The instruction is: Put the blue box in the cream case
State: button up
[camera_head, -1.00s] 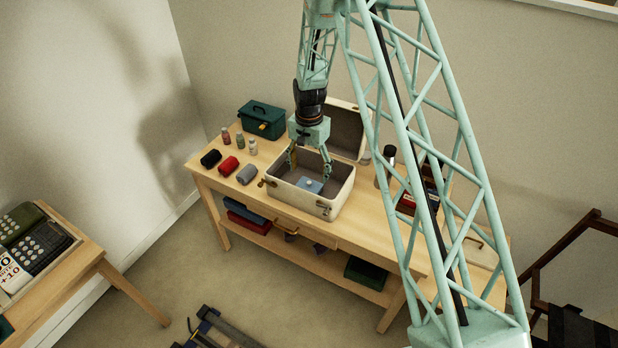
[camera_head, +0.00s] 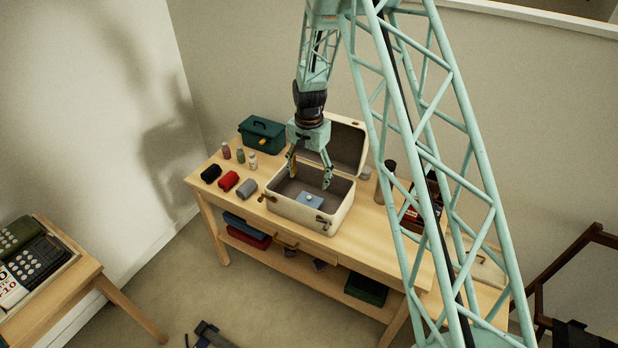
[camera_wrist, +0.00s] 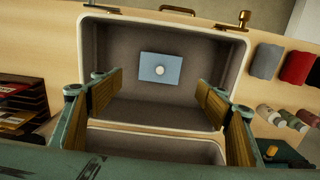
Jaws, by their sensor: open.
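The blue box (camera_head: 309,199) is a flat light-blue block with a small pale knob on top. It lies inside the open cream case (camera_head: 296,214) on the wooden bench. In the wrist view the blue box (camera_wrist: 153,70) rests on the dark lining of the cream case (camera_wrist: 84,50), clear of the walls I can see. My gripper (camera_head: 309,183) is open and empty over the case. In the wrist view the fingers of my gripper (camera_wrist: 158,90) are spread wide, apart from the box. The case lid (camera_head: 345,146) stands raised at the back.
Rolled cloths in black, red (camera_head: 228,181) and grey lie left of the case, with several small bottles (camera_head: 240,156) behind them. A green toolbox (camera_head: 262,134) stands at the back left. A dark bottle (camera_head: 386,182) stands right of the case. The bench front edge is mostly clear.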

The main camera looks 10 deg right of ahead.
dwell(0.4)
jog(key=s+r+n+t, duration=0.1)
jog(key=s+r, duration=0.5)
jog(key=r, duration=0.6)
jog(key=s+r+n, duration=0.2)
jog(key=s+r, duration=0.5)
jog(key=r, duration=0.4)
jog(key=s+r+n+t, duration=0.1)
jog(key=s+r, duration=0.5)
jog(key=r, duration=0.6)
jog(key=s+r+n, duration=0.2)
jog(key=s+r, duration=0.7)
jog(key=s, duration=0.6)
jog(key=s+r+n+t, duration=0.1)
jog(key=s+r+n, duration=0.1)
jog(key=s, duration=1.8)
jog(key=shift+s+n+t, duration=0.3)
jog(key=shift+t, duration=0.1)
jog(key=shift+s, duration=0.1)
jog(key=shift+r, duration=0.1)
